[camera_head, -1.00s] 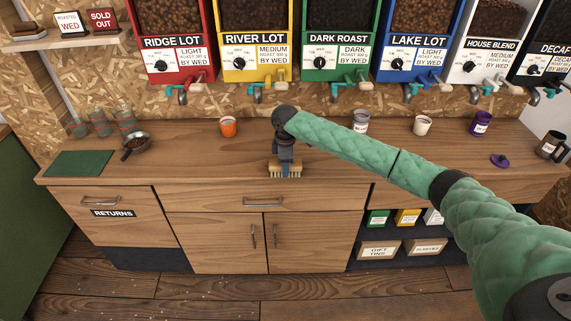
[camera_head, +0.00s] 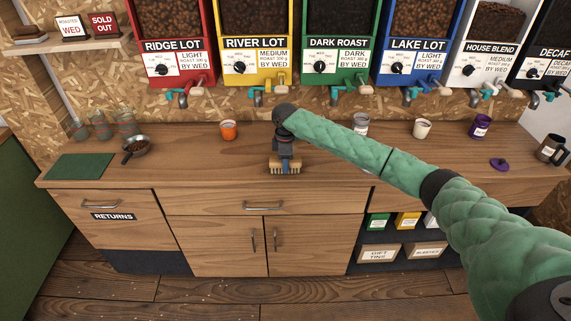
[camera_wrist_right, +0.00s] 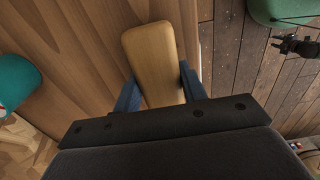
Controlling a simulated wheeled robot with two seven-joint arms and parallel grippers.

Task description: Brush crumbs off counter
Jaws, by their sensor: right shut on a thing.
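A brush (camera_head: 285,167) with a wooden back and pale bristles is at the front edge of the wooden counter (camera_head: 210,175). My right gripper (camera_head: 285,155) is above the brush and shut on it. In the right wrist view the brush's wooden back (camera_wrist_right: 156,60) sits between the blue fingers of my right gripper (camera_wrist_right: 160,88). The bristles point down; I cannot tell whether they touch the counter. Small pale specks lie on the floor (camera_head: 200,290) below. I cannot make out crumbs on the counter top. My left gripper is out of view.
A green mat (camera_head: 80,167), a pan of beans (camera_head: 136,148) and several glasses are at the left. An orange cup (camera_head: 229,130) stands behind the brush. A white cup (camera_head: 421,129), a purple cup (camera_head: 480,127), a purple lid (camera_head: 500,164) and a dark mug (camera_head: 551,148) are at the right.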

